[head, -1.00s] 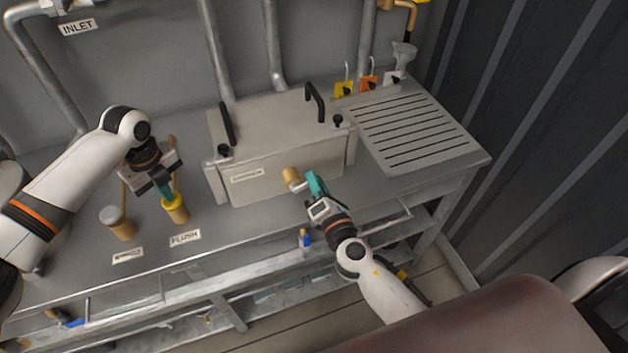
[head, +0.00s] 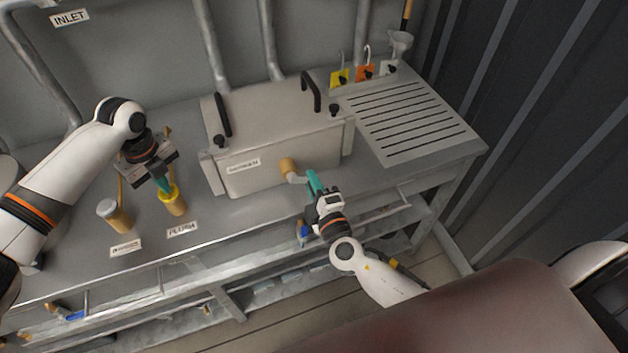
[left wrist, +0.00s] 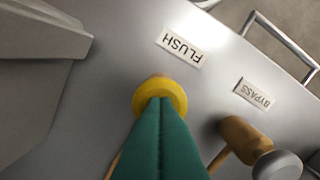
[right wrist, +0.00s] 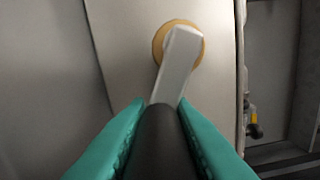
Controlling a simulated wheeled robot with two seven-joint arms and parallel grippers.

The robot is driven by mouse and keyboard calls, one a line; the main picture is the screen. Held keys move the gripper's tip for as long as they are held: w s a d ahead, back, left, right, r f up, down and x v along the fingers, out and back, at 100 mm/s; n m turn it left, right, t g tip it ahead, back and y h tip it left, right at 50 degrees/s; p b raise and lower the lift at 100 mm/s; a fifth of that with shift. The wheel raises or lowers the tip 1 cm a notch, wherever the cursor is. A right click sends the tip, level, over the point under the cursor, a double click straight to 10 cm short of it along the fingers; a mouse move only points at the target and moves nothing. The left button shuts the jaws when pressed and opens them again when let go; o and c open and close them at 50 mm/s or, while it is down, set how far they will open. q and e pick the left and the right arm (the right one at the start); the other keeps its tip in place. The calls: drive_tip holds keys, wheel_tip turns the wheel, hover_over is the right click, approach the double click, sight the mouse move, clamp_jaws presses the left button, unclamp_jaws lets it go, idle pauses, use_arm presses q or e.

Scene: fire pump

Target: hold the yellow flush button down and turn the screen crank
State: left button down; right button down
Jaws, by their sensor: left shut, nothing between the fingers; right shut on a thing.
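The yellow flush button (head: 169,193) tops a brass post beside the FLUSH label. It also shows in the left wrist view (left wrist: 146,92). My left gripper (head: 164,188) is shut and empty, its teal fingertips pointing down onto the button and overlapping it; how far it is pressed I cannot tell. The screen crank has a brass hub (head: 288,166) on the front of the grey screen box (head: 270,177) and a pale arm (right wrist: 176,65). My right gripper (right wrist: 160,125) is shut on the crank's dark handle. In the head view, the crank arm points right and slightly down.
A grey-capped brass post (head: 108,209) stands left of the flush button, by the BYPASS label (left wrist: 254,93). A slotted drain board (head: 405,118) lies right of the box. Yellow and orange tags (head: 365,73) hang behind it. A rail runs along the bench front.

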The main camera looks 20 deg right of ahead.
drive_tip(key=shift+s+a+f+m, duration=0.1)
drive_tip(key=shift+a+f+m, duration=0.1)
drive_tip(key=shift+f+m, duration=0.1)
drive_tip(key=c, duration=1.3)
unclamp_jaws()
drive_tip(key=shift+c, duration=0.2)
drive_tip(key=shift+o, duration=0.2)
drive_tip(key=shift+r, duration=0.1)
drive_tip(key=s, duration=1.2)
